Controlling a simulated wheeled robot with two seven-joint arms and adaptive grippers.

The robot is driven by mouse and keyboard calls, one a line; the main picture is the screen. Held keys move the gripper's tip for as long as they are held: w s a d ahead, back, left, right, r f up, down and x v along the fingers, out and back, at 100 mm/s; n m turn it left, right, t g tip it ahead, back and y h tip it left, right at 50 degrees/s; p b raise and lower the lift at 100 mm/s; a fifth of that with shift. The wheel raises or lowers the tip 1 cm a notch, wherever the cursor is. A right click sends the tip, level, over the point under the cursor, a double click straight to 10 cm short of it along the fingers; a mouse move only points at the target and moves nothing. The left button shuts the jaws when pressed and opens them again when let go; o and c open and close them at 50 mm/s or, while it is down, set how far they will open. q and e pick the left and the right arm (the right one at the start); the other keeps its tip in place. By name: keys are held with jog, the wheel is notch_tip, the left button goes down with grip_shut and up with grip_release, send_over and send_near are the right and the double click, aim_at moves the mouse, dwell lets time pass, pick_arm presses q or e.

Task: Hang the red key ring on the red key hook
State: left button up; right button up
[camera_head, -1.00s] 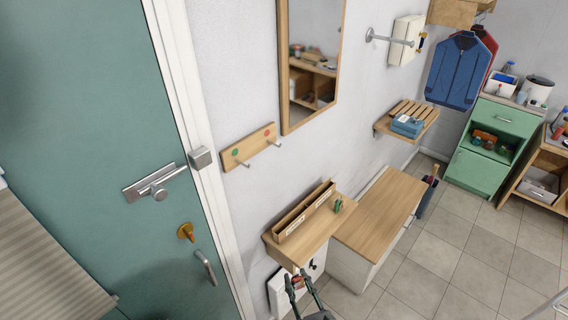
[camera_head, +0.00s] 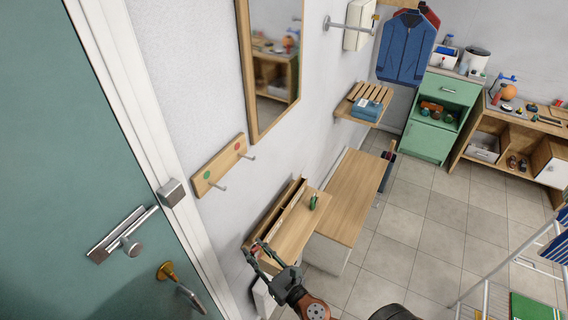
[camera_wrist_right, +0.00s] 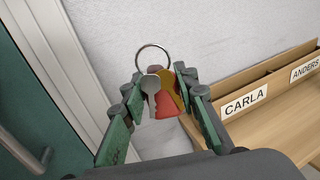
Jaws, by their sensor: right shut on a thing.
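The red key ring shows in the right wrist view: a metal ring (camera_wrist_right: 153,58) stands up above a red tag (camera_wrist_right: 166,106), a silver key and a brass key. My right gripper (camera_wrist_right: 160,98) is shut on the keys and tag, with the ring clear above the fingers. In the head view my right gripper (camera_head: 262,249) is at the front end of the small shelf, below the hook board; the keys are too small to tell there. The wooden hook board (camera_head: 221,165) on the wall has a green dot and peg, and the red key hook (camera_head: 248,156) beside a red dot. My left gripper is not in view.
The small shelf (camera_head: 303,225) bears a letter box with name labels and a green item (camera_head: 314,201). A mirror (camera_head: 272,65) hangs above. The green door (camera_head: 60,150) and its white frame stand left of the hooks. The wall around the hooks is clear.

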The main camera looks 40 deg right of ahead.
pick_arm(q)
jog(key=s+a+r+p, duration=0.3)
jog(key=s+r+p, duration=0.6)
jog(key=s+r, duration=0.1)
pick_arm(e)
jog(key=d+r+n+g+y+p, duration=0.1)
jog(key=d+r+n+y+p, duration=0.15)
jog(key=d+r, duration=0.7)
jog(key=d+r+n+y+p, duration=0.1)
jog(key=d+r+y+p, duration=0.15)
jog(key=r, duration=1.45)
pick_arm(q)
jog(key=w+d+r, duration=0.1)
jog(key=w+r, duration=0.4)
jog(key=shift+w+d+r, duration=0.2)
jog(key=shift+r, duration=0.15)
pick_arm(e)
jog(key=a+f+x, duration=0.1)
jog(key=x, duration=1)
jog(key=shift+s+a+f+y, duration=0.15)
jog(key=shift+s+f+y, duration=0.15)
jog(key=shift+f+y, duration=0.1)
